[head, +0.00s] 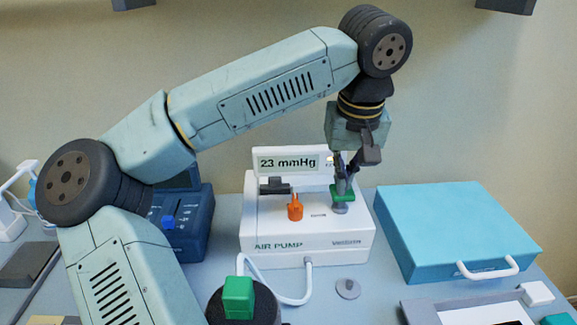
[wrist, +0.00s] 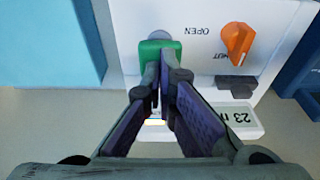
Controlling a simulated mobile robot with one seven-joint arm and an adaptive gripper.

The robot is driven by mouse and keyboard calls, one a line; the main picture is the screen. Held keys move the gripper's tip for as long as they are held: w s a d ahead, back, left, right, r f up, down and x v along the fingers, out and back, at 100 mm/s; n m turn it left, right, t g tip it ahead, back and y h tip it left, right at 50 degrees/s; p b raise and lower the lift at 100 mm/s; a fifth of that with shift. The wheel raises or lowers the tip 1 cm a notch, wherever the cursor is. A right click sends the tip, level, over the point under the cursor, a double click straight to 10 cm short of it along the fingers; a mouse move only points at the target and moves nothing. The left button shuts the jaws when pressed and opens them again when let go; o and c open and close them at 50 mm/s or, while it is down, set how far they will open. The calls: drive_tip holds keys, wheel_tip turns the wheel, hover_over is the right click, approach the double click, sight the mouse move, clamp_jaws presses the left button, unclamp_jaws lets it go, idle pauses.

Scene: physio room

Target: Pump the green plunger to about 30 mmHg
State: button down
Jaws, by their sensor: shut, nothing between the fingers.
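The white air pump (head: 270,216) stands on the table in the head view. Its display (head: 289,162) reads 23 mmHg. The green plunger (head: 344,194) is a T-shaped handle on a grey base at the pump's right side; it also shows in the wrist view (wrist: 159,46). My gripper (head: 344,180) points down, directly over the plunger, with its fingers shut and nothing between them. In the wrist view the fingertips (wrist: 163,62) overlap the plunger's top; whether they touch it is hard to tell. The orange valve knob (head: 295,207) is left of the plunger, near OPEN and SHUT lettering (wrist: 200,31).
A turquoise case (head: 450,225) with a white handle lies to the right. A dark blue device (head: 190,225) stands to the left, partly behind my arm. A white hose (head: 285,297) runs from the pump's front. A green block on a dark round piece (head: 237,297) is in front.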

drive_tip(key=shift+f+b, duration=0.65)
drive_tip(key=shift+f, duration=0.4)
drive_tip(key=shift+r+p, duration=1.9)
drive_tip(key=shift+r, duration=0.3)
drive_tip(key=shift+r, duration=0.1)
wheel_tip(320, 180, up, 2)
drive_tip(key=shift+r+p, duration=0.15)
drive_tip(key=shift+p, duration=0.9)
wheel_tip(320, 180, up, 2)
drive_tip(key=shift+r, duration=0.25)
